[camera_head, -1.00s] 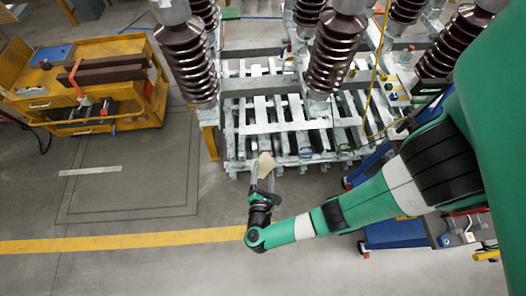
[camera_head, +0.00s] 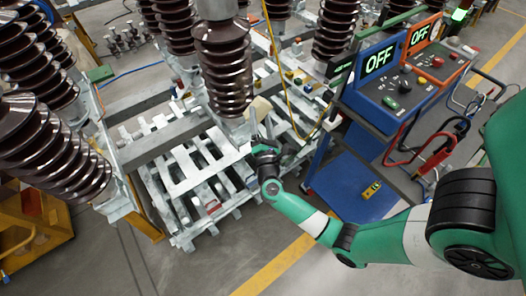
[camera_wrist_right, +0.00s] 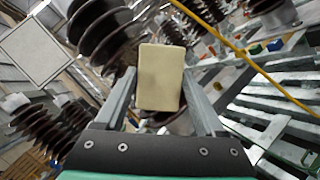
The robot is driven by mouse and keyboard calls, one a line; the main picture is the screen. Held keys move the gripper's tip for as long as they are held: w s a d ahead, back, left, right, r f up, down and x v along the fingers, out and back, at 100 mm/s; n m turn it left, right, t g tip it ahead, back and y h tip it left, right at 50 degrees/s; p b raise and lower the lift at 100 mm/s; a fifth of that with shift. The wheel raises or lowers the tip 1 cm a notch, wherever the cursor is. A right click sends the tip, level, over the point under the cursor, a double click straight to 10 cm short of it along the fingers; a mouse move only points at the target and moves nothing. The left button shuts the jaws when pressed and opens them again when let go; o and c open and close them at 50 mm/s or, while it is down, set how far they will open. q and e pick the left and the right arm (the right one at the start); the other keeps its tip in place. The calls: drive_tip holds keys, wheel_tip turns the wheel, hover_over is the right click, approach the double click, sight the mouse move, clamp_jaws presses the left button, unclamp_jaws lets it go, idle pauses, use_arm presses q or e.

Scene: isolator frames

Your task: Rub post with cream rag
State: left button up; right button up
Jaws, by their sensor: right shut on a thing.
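The cream rag (camera_head: 262,106) is a small pale block in my right gripper (camera_head: 257,128), beside the lower end of a brown ribbed post (camera_head: 222,65) in the head view. In the right wrist view the rag (camera_wrist_right: 160,78) sits between the two grey fingers of my right gripper (camera_wrist_right: 160,100). A ribbed post (camera_wrist_right: 100,35) stands behind it, up and to the left. I cannot tell whether the rag touches the post. Several like posts stand around, so I cannot tell which one the task means. My left gripper is not in view.
A pale slatted pallet (camera_head: 195,175) lies under the posts' metal frame (camera_head: 160,140). A blue cart (camera_head: 350,185) with OFF displays and cables stands at the right. A yellow cable (camera_head: 283,75) hangs close to the post. Grey floor is open at the front.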

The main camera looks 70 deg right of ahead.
use_arm(q)
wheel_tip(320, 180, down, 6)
drive_tip(key=b, duration=0.3)
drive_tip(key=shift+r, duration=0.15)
use_arm(e)
drive_tip(key=t, duration=0.1)
drive_tip(key=w+a+f+n+t+y, duration=0.1)
drive_tip(key=a+n+t+y, duration=0.1)
drive_tip(key=t, duration=0.1)
drive_tip(key=shift+w+f, duration=0.2)
drive_tip(key=shift+w, duration=0.1)
use_arm(q)
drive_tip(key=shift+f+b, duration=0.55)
drive_tip(key=shift+b, duration=0.3)
use_arm(e)
drive_tip(key=shift+w+d, duration=0.55)
drive_tip(key=shift+w, duration=0.25)
drive_tip(key=shift+w+d, duration=0.6)
drive_tip(key=shift+w, duration=0.25)
drive_tip(key=shift+w+d, duration=0.55)
drive_tip(key=shift+w, duration=0.25)
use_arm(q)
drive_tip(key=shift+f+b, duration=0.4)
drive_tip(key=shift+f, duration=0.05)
use_arm(e)
drive_tip(key=shift+w+d, duration=0.55)
drive_tip(key=shift+w, duration=0.15)
